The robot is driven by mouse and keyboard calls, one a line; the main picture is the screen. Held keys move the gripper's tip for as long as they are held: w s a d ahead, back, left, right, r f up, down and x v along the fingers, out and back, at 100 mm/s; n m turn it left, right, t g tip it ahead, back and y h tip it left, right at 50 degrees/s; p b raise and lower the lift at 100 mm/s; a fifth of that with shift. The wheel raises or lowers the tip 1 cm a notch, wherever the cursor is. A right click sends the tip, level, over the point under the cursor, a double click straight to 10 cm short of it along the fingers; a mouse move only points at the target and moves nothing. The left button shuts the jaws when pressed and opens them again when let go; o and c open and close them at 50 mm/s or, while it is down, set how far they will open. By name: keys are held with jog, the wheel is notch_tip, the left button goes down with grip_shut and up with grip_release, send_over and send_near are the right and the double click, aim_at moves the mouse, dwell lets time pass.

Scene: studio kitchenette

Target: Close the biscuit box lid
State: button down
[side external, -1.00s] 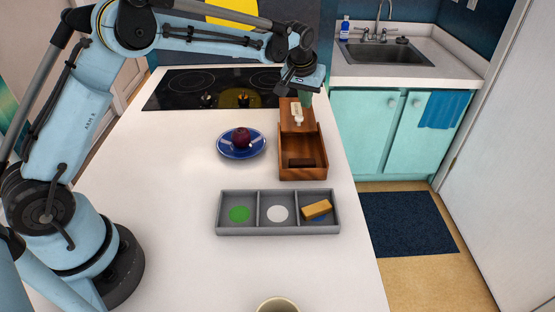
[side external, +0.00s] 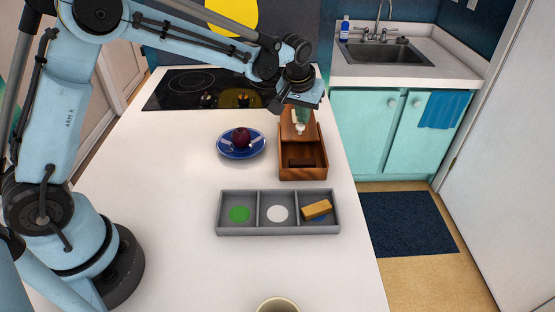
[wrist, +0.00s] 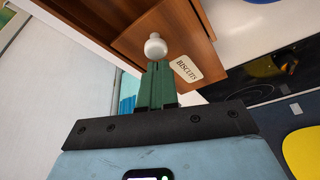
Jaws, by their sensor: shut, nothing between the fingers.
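The wooden biscuit box (side external: 318,165) stands at the right side of the white counter, its near part open and its inside showing dark. Its flat lid (side external: 287,130) covers the far part and sticks out past the back. The lid has a white knob (side external: 299,128) and a pale label. In the wrist view the knob (wrist: 155,46) and "BISCUITS" label (wrist: 187,68) show clearly. My gripper (side external: 303,116) is shut and empty, its green fingers pointing down at the far side of the knob. In the wrist view the fingertips (wrist: 157,70) are touching or very near the knob.
A blue plate (side external: 228,154) with a dark red fruit (side external: 241,138) is left of the box. A grey three-part tray (side external: 250,228) holding a tan block (side external: 317,209) lies nearer. A cooktop (side external: 180,90) is behind. The counter's right edge is close to the box.

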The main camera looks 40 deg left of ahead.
jog(key=s+d, duration=0.7)
jog(key=shift+s+d, duration=0.1)
jog(key=shift+s, duration=0.05)
jog(key=shift+w, duration=0.45)
jog(key=w, duration=0.1)
jog(key=w+a, duration=0.1)
jog(key=w, duration=0.1)
jog(key=shift+w+a+r, duration=0.1)
jog(key=shift+a+r, duration=0.1)
jog(key=shift+r, duration=0.2)
jog(key=v, duration=1)
jog(key=s+a+f+m+t, duration=0.1)
jog(key=s+a, duration=0.3)
jog(key=s, duration=0.4)
jog(key=s+a+f+m+t+h, duration=0.1)
jog(key=s+a, duration=0.3)
jog(key=s, duration=0.5)
jog(key=shift+s+a+f+m+t, duration=0.25)
jog(key=shift+a+f+m+t, duration=0.2)
jog(key=shift+m+t, duration=0.3)
